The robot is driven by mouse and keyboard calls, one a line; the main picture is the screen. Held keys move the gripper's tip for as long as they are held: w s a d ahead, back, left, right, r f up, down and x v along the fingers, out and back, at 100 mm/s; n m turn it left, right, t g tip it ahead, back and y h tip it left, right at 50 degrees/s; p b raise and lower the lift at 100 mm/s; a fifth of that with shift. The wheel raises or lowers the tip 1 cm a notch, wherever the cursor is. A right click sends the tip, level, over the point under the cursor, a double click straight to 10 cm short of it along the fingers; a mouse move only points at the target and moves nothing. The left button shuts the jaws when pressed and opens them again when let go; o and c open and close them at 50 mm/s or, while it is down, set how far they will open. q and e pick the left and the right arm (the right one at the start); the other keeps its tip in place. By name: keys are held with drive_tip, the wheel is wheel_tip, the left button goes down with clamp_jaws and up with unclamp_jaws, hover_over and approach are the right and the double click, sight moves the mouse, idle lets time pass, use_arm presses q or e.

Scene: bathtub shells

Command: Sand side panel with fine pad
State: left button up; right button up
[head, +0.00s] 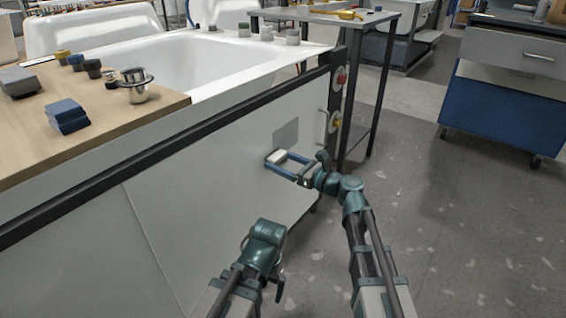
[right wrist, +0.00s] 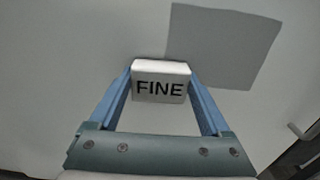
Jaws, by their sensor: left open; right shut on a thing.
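The side panel (head: 225,150) is the large off-white front of the bathtub, with a squarish grey patch (head: 286,133) near its right end. My right gripper (head: 279,162) is shut on a small white pad (head: 276,156) just below the patch. In the right wrist view the pad (right wrist: 160,68) reads "FINE" and sits between both blue fingers, by the lower left of the grey patch (right wrist: 222,40). Whether the pad touches the panel I cannot tell. My left gripper (head: 279,287) is low in front of the panel, open, its fingers mostly hidden, with nothing seen in it.
A wooden board (head: 95,115) across the tub holds a blue block (head: 67,116), a metal drain part (head: 136,85) and several small pots. A dark rail (head: 180,145) runs along the panel's top. A dark upright with red and yellow knobs stands right of the patch. Floor (head: 460,230) at right is clear.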

drive_tip(key=shift+w, duration=0.15)
drive_tip(key=w+d, duration=0.2)
drive_tip(key=w, duration=0.1)
drive_tip(key=shift+d, duration=0.2)
drive_tip(key=shift+w+a, duration=0.1)
drive_tip(key=shift+a, duration=0.05)
idle(0.4)
drive_tip(key=shift+s+a, duration=0.6)
drive_tip(key=shift+s, duration=0.3)
drive_tip(key=shift+s+a, duration=0.55)
drive_tip(key=shift+s, duration=0.3)
drive_tip(key=shift+d, duration=0.1)
drive_tip(key=shift+v, duration=2.95)
